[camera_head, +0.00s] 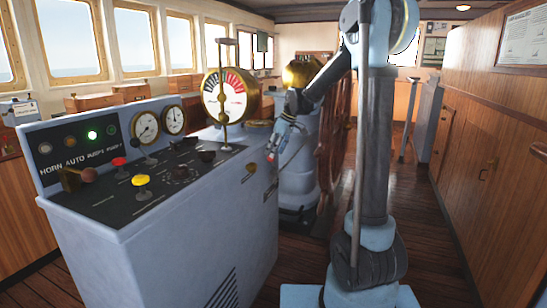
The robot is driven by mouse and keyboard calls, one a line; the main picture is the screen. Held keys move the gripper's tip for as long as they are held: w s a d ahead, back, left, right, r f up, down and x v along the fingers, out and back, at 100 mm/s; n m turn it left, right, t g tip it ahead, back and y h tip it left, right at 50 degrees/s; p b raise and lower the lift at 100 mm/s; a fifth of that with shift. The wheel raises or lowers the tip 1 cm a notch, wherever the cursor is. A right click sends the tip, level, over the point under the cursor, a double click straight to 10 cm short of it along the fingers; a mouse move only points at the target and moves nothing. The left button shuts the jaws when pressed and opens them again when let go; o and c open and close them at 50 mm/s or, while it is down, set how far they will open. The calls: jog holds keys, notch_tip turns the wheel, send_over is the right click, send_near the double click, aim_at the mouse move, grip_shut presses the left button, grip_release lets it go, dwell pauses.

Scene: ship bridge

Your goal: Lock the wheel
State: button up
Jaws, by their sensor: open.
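The wooden ship's wheel (331,135) stands nearly edge-on behind the console, and my arm hides part of it. It is mounted at a pale pedestal (298,180) with a brass dome (302,73) on top. My gripper (272,154) is open and appears empty, at the console's right edge in the picture, in front of the pedestal. I cannot tell its exact distance from the pedestal or console. A small brass fitting (250,168) sits on the console's side, just left of and below the gripper. No part is clearly recognisable as the wheel's lock.
The wooden floor (425,215) at the right is clear, beside a panelled wall (500,190).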

jog(key=shift+x, duration=1.45)
grip_shut()
